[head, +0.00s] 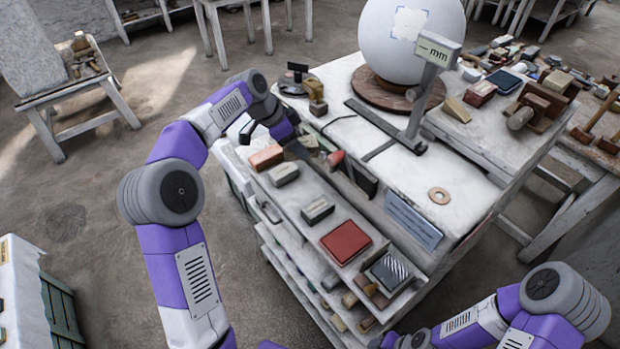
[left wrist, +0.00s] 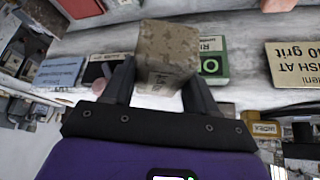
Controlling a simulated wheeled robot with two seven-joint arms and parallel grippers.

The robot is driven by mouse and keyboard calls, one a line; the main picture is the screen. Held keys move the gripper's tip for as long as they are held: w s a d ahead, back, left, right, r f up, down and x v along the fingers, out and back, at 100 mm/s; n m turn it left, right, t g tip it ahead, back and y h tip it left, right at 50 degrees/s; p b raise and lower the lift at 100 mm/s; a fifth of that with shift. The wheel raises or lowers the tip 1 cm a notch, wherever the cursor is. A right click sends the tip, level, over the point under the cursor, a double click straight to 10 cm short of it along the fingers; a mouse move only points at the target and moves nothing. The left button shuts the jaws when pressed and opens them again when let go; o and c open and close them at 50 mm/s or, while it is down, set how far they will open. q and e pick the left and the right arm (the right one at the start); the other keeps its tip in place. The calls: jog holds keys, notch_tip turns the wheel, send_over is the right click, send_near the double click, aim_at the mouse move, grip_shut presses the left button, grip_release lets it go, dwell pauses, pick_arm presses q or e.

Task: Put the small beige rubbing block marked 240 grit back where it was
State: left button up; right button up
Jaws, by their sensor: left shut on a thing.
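My left gripper (left wrist: 160,80) is shut on a small beige block (left wrist: 166,48) with a speckled face; faint dark marks on its near side are too small to read. In the head view my left gripper (head: 292,148) is over the far left end of the worktable's stepped front shelves, and the block is hidden or too small to make out there. In the left wrist view a beige sign (left wrist: 291,62) reading "240 grit" in part is at the right, apart from the block. My right arm enters at the lower right of the head view; its gripper does not show.
The top shelf holds a reddish-brown block (head: 267,158), grey blocks (head: 284,174) (head: 318,209), a red pad (head: 346,242) and a striped pad (head: 390,268). A white sphere (head: 400,45) and a gauge marked mm (head: 436,50) stand behind. A green-framed item (left wrist: 213,62) is close right of the held block.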

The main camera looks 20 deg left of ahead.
pick_arm(q)
jog(key=shift+w, duration=0.1)
jog(key=shift+s+f+b, duration=0.2)
jog(key=shift+f+b, duration=0.55)
jog(key=shift+f, duration=3.55)
jog(key=shift+s+f+b, duration=0.15)
jog(key=shift+f+b, duration=0.6)
jog(key=shift+f, duration=3.55)
jog(key=shift+f, duration=0.1)
jog(key=o, duration=1.2)
